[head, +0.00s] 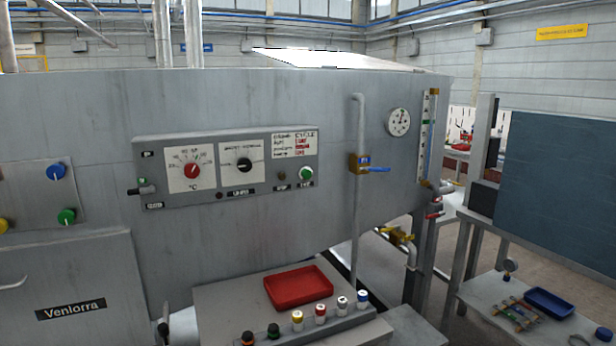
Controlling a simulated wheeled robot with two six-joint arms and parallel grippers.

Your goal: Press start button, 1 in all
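A grey control panel (226,200) is mounted on the front of a large grey machine. A round green button (306,174) with a pale ring sits near the panel's lower right, with a small dark label under it that is too small to read surely. A dark button (281,175) sits just left of it, also with a label below. Nothing touches or covers the green button. Neither of my grippers shows in the head view.
The panel also has a red dial (192,170) and a black dial (244,165). A ledge below holds a red tray (299,287) and several capped cylinders. A vertical pipe (357,210) with a blue-handled valve (375,169) stands right of the panel. A blue tray (549,302) lies at right.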

